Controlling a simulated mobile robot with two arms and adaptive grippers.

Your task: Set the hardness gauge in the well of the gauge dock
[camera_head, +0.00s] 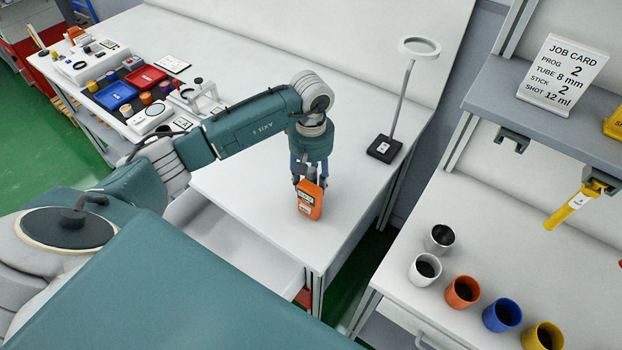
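An orange handheld instrument with a dark display, which looks like the hardness gauge (309,202), is upright at the front right of the white bench. My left gripper (309,182) points down over it, with its fingers closed around the gauge's upper part. I cannot tell whether the gauge's lower end touches the bench top. I cannot make out the gauge dock for certain; a white block-like unit (82,66) stands at the far left end of the bench. My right gripper is not in view.
A ring lamp (384,149) stands behind the gauge. An open drawer (232,238) juts from the bench front. Red (146,77) and blue (115,95) trays lie left. Several coloured cups, including an orange one (462,292), stand on the right bench below a job card (562,74).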

